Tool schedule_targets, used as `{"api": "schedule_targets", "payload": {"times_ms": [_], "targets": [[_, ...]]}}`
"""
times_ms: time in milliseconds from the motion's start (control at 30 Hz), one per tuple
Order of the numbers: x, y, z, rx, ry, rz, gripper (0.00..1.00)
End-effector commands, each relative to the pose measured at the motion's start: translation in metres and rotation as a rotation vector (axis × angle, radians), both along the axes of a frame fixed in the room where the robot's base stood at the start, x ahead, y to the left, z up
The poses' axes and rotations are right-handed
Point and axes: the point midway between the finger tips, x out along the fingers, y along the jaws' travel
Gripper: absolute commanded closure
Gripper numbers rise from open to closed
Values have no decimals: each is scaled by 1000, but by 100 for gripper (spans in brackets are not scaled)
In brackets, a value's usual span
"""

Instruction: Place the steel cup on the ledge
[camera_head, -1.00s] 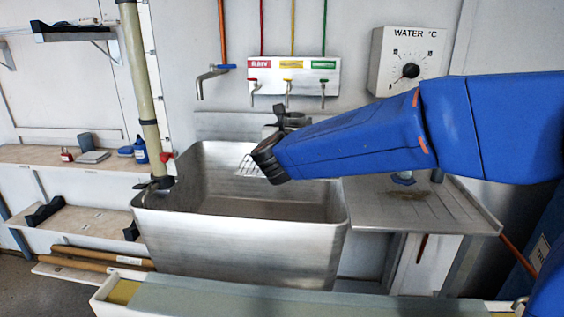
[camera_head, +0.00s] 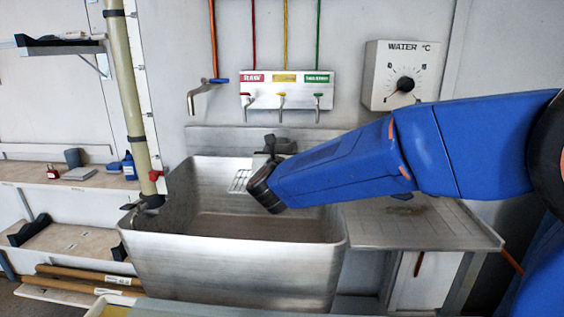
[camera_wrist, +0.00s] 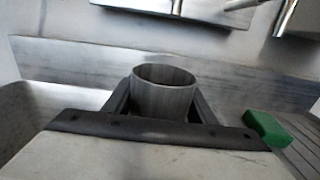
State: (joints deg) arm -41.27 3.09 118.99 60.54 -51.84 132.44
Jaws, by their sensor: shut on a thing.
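The steel cup (camera_wrist: 164,92) is a grey open-topped cylinder, upright between the two fingers of my gripper (camera_wrist: 163,105) in the wrist view. My gripper is shut on it. In the head view my gripper (camera_head: 273,147) is a dark shape beyond the end of my blue arm, over the back of the sink, and the cup is mostly hidden there. The steel back strip (camera_head: 222,138) of the sink runs along the wall behind my gripper. I cannot tell which surface is the ledge, or whether the cup touches anything.
The deep steel sink (camera_head: 235,270) lies below my arm. A steel drainboard (camera_head: 440,228) is at its right, with a green block (camera_wrist: 267,129) on it in the wrist view. Taps (camera_head: 282,100) hang on the wall above. A pipe (camera_head: 128,80) and wooden shelf (camera_head: 35,175) stand left.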

Motion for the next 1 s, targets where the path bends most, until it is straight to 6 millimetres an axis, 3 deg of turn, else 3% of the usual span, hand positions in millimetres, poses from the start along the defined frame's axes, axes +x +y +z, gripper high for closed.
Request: {"api": "schedule_targets", "payload": {"times_ms": [367,767,800,833,1000], "targets": [[0,0,-37,-1,0,0,73],[0,0,-42,0,0,0,73],[0,0,-41,0,0,0,39],[0,0,-41,0,0,0,32],[0,0,-41,0,0,0,30]]}}
